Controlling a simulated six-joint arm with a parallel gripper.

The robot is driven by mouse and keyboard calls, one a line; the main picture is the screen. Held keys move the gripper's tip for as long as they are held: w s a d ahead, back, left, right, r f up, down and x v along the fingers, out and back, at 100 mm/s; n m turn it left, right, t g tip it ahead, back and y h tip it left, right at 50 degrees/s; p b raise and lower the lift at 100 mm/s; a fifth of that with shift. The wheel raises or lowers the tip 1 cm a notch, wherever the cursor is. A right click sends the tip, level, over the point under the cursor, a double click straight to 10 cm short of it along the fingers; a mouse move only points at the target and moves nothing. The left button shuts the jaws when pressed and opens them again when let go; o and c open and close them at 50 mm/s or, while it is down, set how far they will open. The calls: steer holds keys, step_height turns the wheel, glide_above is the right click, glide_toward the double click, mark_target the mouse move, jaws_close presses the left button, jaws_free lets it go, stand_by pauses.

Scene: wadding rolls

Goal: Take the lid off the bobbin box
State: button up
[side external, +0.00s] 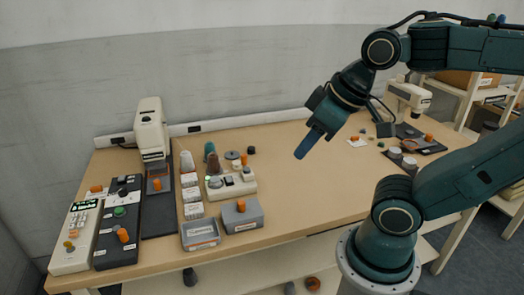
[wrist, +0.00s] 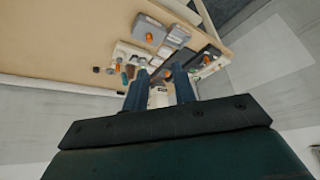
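A grey box (side external: 242,216) with a small orange knob on its top stands near the front edge of the table; I take it for the bobbin box, though its front label is too small to read. Its lid appears to be on. It also shows in the wrist view (wrist: 150,30). My gripper (side external: 308,146) is high above the table, to the right of the box and well apart from it, tilted down to the left. In the wrist view, its two blue fingers (wrist: 159,72) are spread with nothing between them.
An open grey tray (side external: 200,235) sits just left of the box. Behind it is a cream device (side external: 230,184) with knobs. Several spools, a cream machine (side external: 151,130) and control panels (side external: 119,220) crowd the left. The table's middle (side external: 310,195) is clear.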

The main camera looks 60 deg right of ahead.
steer(key=o, duration=0.4)
steer(key=shift+c, duration=0.2)
steer(key=m+g+y, duration=0.2)
steer(key=m+g, duration=0.4)
steer(key=m, duration=1.2)
glide_above(241, 201)
steer(key=shift+d+f, duration=0.2)
steer(key=shift+f, duration=5)
steer(key=shift+d+f, duration=0.2)
steer(key=shift+f, duration=5)
